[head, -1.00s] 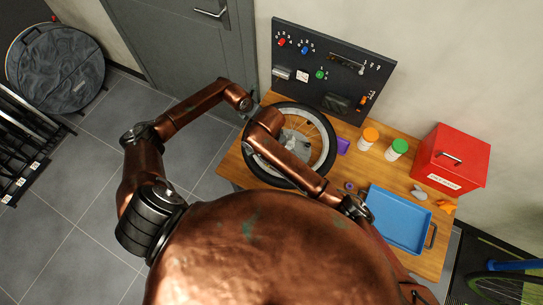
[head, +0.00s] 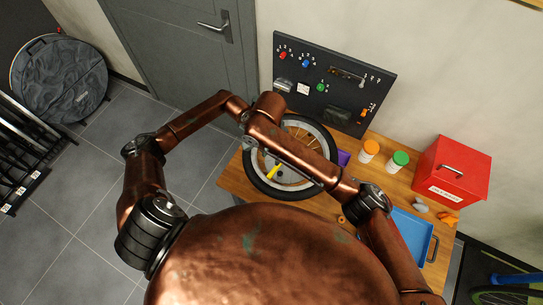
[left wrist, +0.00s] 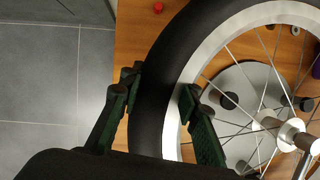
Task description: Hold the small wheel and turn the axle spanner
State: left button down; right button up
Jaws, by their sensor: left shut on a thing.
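The small wheel (head: 252,175) lies flat on the wooden bench, with a black tyre and silver rim. A yellow-handled tool, apparently the axle spanner (head: 272,172), shows over the wheel near its hub. In the left wrist view, my left gripper (left wrist: 158,95) has one finger on each side of the tyre (left wrist: 153,125) and is shut on it. The hub (left wrist: 290,133) shows at the right there.
A pegboard (head: 345,70) with tools stands behind the bench. Orange-lidded (head: 369,150) and green-lidded (head: 398,161) jars, a red toolbox (head: 453,172) and a blue tray (head: 410,234) are to the right. My right forearm crosses above the wheel.

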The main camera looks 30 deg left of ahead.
pick_arm(q)
jog(key=shift+s+f, duration=0.15)
jog(key=c, duration=1.4)
grip_release()
jog(key=shift+o, duration=0.2)
jog(key=shift+r, duration=0.2)
jog(key=v, duration=1.1)
jog(key=shift+a+r, duration=0.15)
jog(key=shift+r, duration=0.25)
